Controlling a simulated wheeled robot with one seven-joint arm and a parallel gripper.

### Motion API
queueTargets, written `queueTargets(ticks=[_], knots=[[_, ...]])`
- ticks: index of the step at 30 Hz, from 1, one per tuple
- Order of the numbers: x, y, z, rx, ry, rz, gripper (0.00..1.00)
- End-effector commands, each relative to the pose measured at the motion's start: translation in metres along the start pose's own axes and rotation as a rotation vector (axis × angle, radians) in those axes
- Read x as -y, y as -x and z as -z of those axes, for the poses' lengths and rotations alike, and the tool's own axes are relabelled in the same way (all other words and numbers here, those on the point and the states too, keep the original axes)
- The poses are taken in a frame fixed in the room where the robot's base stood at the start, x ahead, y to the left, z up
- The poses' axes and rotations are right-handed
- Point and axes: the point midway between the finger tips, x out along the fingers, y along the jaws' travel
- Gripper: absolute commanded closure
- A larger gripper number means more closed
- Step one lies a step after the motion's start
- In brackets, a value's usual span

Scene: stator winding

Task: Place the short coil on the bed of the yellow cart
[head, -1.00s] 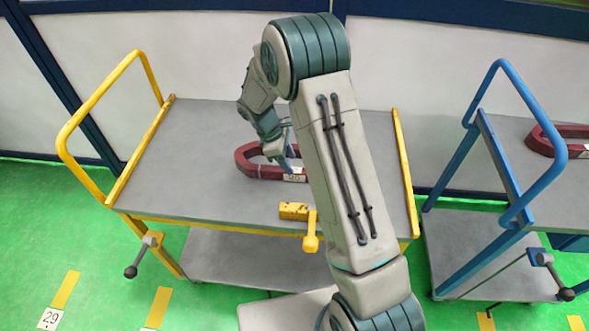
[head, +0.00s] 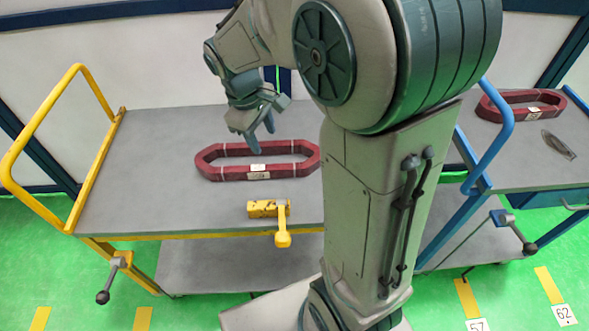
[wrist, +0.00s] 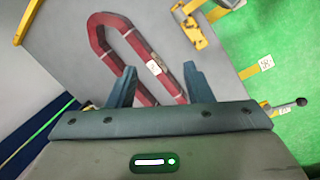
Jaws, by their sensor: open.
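A dark red, elongated ring-shaped coil (head: 209,171) with a white label lies flat on the grey bed of the yellow cart (head: 140,195). It also shows in the wrist view (wrist: 98,42), beyond my fingers. My gripper (head: 257,142) is open and empty, above the bed near the coil's far side. In the wrist view my two fingers (wrist: 158,88) stand apart, with part of the coil seen between them and nothing held. A second dark red coil (head: 492,109) lies on the blue cart (head: 510,168) at the right. My arm hides the yellow cart's right part.
A yellow latch with a handle (head: 268,209) sits at the yellow cart's front edge. The yellow push rail (head: 38,112) rises at its left. A dark flat object (head: 558,145) lies on the blue cart. The bed left of the coil is clear.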

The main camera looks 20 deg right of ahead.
Motion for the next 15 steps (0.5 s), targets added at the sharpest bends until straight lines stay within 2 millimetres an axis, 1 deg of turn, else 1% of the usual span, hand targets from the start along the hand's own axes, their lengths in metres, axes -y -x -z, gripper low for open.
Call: queueTargets(ticks=[1,6,9,12,15], knots=[[0.005,0.009,-0.015,-0.030,-0.061,0.000,0.54],[0.025,0.027,-0.060,-0.122,-0.277,0.020,0.54],[0.040,0.032,-0.085,-0.174,-0.402,0.037,0.54],[0.053,0.035,-0.105,-0.224,-0.513,0.055,0.54],[0.064,0.034,-0.120,-0.261,-0.598,0.073,0.54]])
